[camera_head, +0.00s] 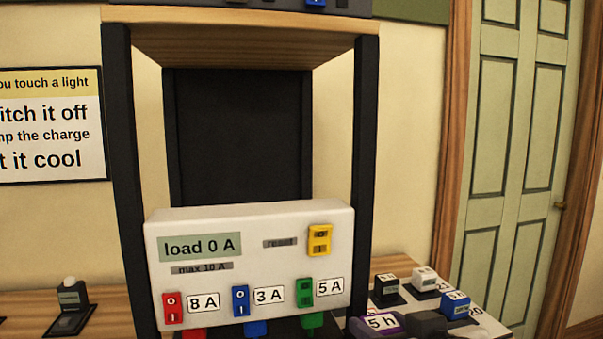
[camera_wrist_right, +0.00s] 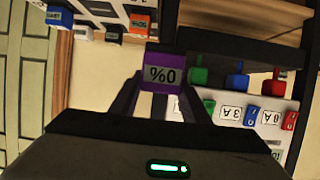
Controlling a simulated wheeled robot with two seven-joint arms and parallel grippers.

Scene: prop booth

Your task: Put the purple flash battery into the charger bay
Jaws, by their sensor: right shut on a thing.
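The purple flash battery (camera_head: 362,328) is at the bottom right of the head view, with a "5 h" label facing up. My right gripper (camera_head: 425,323) is a dark shape beside it, partly cut off by the lower edge. In the right wrist view, the purple battery (camera_wrist_right: 161,58) shows a "0%" label and sits between the two dark fingers of my right gripper (camera_wrist_right: 158,88), shut on it. It appears held in the air. I cannot clearly pick out an empty charger bay. My left gripper is not in view.
A white switch panel (camera_head: 275,222) reading "load 0 A" stands in a dark-legged frame, close left of the held battery. A white surface (camera_head: 492,312) at right bears a black block (camera_head: 387,288), a white-topped block (camera_head: 425,279) and a blue block (camera_head: 457,303).

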